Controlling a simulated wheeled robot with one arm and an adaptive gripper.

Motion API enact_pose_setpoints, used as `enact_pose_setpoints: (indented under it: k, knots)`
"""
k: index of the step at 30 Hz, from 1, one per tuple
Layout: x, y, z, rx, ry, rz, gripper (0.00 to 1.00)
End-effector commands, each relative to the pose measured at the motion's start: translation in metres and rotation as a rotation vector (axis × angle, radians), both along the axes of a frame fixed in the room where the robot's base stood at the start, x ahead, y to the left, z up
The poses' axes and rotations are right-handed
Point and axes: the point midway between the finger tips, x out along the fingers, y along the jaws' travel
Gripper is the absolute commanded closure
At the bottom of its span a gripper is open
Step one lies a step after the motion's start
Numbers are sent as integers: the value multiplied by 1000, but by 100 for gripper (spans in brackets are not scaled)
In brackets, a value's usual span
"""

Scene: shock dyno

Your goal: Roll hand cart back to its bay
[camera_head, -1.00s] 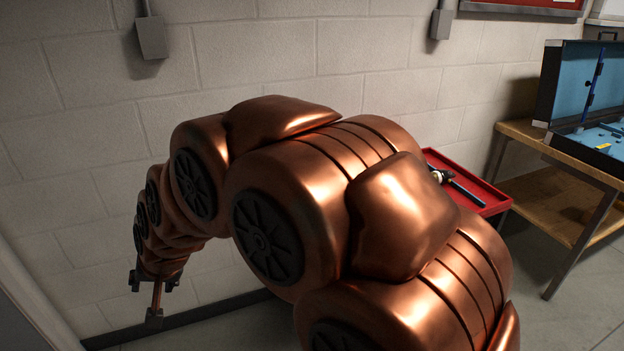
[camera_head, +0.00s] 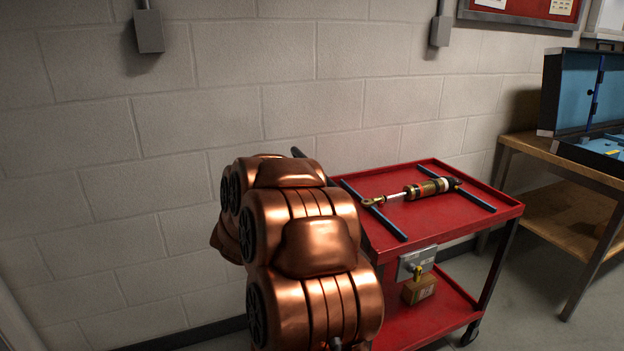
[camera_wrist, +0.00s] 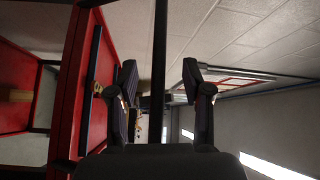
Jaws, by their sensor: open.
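The red hand cart (camera_head: 440,213) stands by the wall, with a top tray, a lower shelf and a caster showing. Its left end is hidden behind my arm. A dark handle end (camera_head: 298,152) sticks up past my arm there. My gripper is hidden in the head view. In the wrist view my gripper (camera_wrist: 160,68) is open, its two fingers apart. A dark bar (camera_wrist: 159,105), seemingly the cart's handle, runs between the fingers in the picture; I cannot tell if it touches them. The cart's red side (camera_wrist: 77,60) shows left of the fingers.
A shock absorber (camera_head: 425,188) lies on the cart's tray between two dark strips. A wooden bench (camera_head: 575,165) with an open blue case (camera_head: 572,95) stands right. Floor between them is clear.

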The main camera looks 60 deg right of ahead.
Motion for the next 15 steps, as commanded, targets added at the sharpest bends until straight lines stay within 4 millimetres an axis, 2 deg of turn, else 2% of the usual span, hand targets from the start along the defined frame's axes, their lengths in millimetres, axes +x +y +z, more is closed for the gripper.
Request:
enact_pose_setpoints:
  k: [1,3,6,11,15]
  knots:
    - [-10,-9,-6,-17,-18,-38,50]
    - [-21,-17,-4,-42,-44,-78,50]
    - [-30,-24,-3,-59,-62,-110,50]
    - [-31,-36,0,-67,-70,-121,50]
    - [-27,-54,1,-65,-63,-118,50]
